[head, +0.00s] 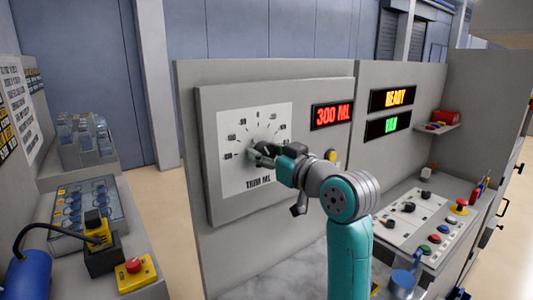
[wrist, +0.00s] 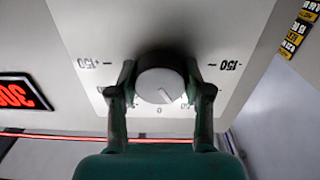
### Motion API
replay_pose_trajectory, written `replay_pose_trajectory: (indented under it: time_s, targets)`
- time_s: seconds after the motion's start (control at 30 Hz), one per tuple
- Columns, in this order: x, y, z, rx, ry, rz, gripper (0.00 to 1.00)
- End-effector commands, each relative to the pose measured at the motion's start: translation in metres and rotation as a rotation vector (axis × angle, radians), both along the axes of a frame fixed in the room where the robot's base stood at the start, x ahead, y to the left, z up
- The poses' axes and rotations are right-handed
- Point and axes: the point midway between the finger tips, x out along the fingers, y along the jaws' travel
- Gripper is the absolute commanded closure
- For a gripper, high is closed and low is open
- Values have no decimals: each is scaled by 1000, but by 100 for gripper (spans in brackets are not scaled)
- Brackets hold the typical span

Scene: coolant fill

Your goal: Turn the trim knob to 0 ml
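The round trim knob (wrist: 160,85) sits on a white dial plate (head: 228,174) lettered "TRIM ML", on the grey panel at the left. In the wrist view the scale is upside down, with 0 at the bottom. The thin mark on the knob's face points down and right, off 0 towards the -150 side. My gripper (head: 255,152) is at the dial; in the wrist view its fingers (wrist: 160,80) stand on both sides of the knob, very close to it. I cannot tell whether they touch it. In the head view my gripper hides the knob.
A red display (head: 332,115) reads 300 ML right of the dial. Two more displays (head: 394,98) show orange READY and green text. A control desk (head: 415,215) with knobs and buttons is at the right. A bench (head: 70,240) with several items stands at the left.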

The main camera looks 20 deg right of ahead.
Motion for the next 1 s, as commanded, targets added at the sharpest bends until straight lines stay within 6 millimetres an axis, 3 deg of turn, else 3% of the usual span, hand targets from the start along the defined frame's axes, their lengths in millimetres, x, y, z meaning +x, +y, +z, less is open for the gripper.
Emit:
replay_pose_trajectory:
  time_s: [0.37, 1.0]
  targets:
    - [0, 0, 0, 55, 18, 1, 86]
    - [1, 0, 0, 430, 140, 1, 86]
